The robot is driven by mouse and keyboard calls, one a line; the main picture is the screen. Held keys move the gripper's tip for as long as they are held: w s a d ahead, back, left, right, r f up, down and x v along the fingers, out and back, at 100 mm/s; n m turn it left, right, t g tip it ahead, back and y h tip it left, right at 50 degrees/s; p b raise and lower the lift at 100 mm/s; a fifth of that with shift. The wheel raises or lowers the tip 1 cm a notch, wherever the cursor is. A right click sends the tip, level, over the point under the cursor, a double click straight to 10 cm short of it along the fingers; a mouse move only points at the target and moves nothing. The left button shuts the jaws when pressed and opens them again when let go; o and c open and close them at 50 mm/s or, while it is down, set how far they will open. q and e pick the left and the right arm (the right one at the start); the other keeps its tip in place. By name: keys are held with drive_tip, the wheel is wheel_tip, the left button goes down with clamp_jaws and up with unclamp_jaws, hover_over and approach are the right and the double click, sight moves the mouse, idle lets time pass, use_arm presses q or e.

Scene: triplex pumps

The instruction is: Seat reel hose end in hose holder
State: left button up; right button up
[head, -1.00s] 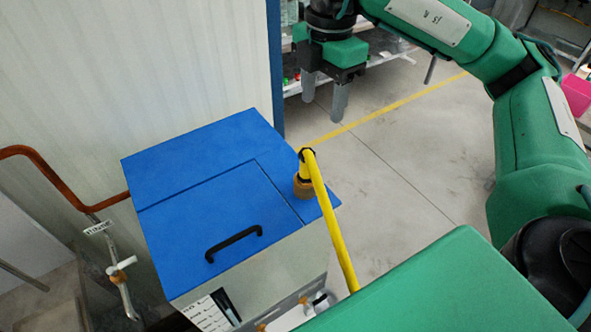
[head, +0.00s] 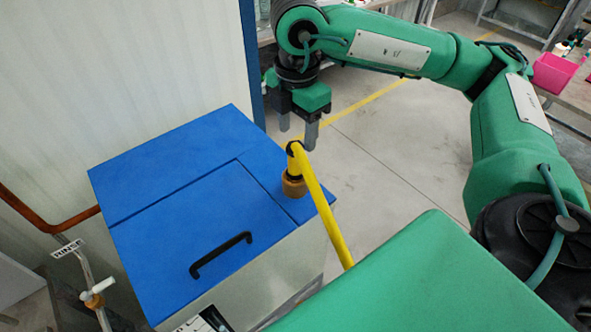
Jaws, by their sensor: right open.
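The yellow reel hose (head: 322,208) rises from the lower right to its end (head: 293,163), which stands upright over a brown, cup-like holder (head: 294,186) on the right edge of the blue-topped cabinet (head: 150,165). The hose end appears to be in the holder; how deep it sits cannot be told. My right gripper (head: 297,132) is open and empty, fingers pointing down, in the picture just above the hose end and apparently apart from it. My left gripper is not in view.
The cabinet lid has a black handle (head: 221,255). A copper pipe (head: 45,216) and a tap labelled RINSE (head: 98,291) are at left. A pink bin (head: 553,73) sits on a bench at upper right. Floor right of the cabinet is clear.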

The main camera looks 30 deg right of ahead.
sight(295, 146)
drive_tip(key=shift+w+f, duration=0.2)
drive_tip(key=shift+f, duration=0.65)
drive_tip(key=shift+f+p, duration=0.5)
drive_tip(key=shift+p, duration=0.15)
wheel_tip(295, 146, down, 3)
drive_tip(key=shift+f+p, duration=0.15)
drive_tip(key=shift+p, duration=0.7)
drive_tip(key=shift+f, duration=0.5)
drive_tip(key=shift+w, duration=0.1)
clamp_jaws()
